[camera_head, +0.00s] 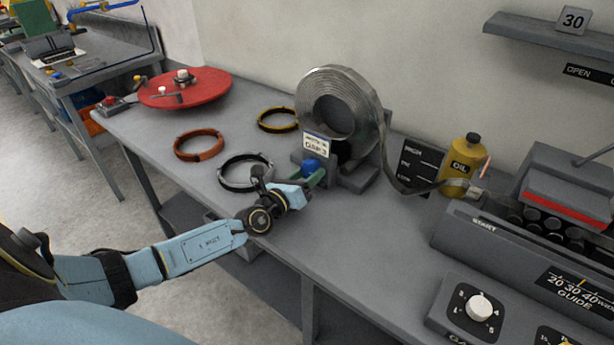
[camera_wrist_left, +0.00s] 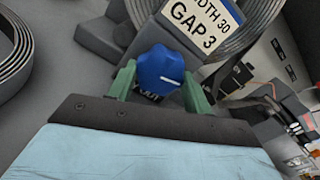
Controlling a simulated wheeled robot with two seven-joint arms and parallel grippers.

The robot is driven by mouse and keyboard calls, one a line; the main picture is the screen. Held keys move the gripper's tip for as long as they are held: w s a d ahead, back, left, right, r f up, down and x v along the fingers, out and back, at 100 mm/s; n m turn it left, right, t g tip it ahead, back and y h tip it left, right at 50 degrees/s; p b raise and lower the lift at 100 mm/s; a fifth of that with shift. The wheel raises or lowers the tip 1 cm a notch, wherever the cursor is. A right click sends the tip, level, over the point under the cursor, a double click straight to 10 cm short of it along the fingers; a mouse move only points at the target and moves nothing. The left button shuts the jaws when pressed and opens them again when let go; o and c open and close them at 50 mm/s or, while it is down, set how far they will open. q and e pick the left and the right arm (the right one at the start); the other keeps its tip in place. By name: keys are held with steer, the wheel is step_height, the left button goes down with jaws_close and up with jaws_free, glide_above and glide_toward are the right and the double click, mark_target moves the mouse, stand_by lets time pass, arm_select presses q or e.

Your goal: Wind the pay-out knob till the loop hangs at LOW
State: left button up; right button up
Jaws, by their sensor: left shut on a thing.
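The blue pay-out knob (camera_head: 311,166) sits at the front of the coil stand, under a white label. In the left wrist view the knob (camera_wrist_left: 160,70) has a white mark pointing right, and the label reads "GAP 3". My left gripper (camera_head: 314,178) is shut on the knob, with a green finger on each side. The grey strip coil (camera_head: 340,110) stands upright on its stand. Its strip loop (camera_head: 405,188) sags to the right in front of a dark level board (camera_head: 418,165); the board's lettering is too small to read surely. My right gripper is out of view.
A yellow oil bottle (camera_head: 462,165) stands behind the strip, beside the grey machine (camera_head: 530,245). Orange (camera_head: 199,145), black-and-white (camera_head: 245,172) and yellow (camera_head: 278,119) rings lie left of the stand. A red turntable (camera_head: 185,90) is farther back. A dial (camera_head: 479,307) is at front right.

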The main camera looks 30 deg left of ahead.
arm_select(q)
steer(key=m, duration=0.3)
steer(key=shift+m, duration=1.8)
steer(key=o, duration=1)
steer(key=shift+s+a, duration=0.1)
steer(key=shift+s, duration=0.05)
steer(key=s, duration=0.8)
steer(key=s+a, duration=0.1)
steer(key=s, duration=0.4)
steer(key=shift+p, duration=0.3)
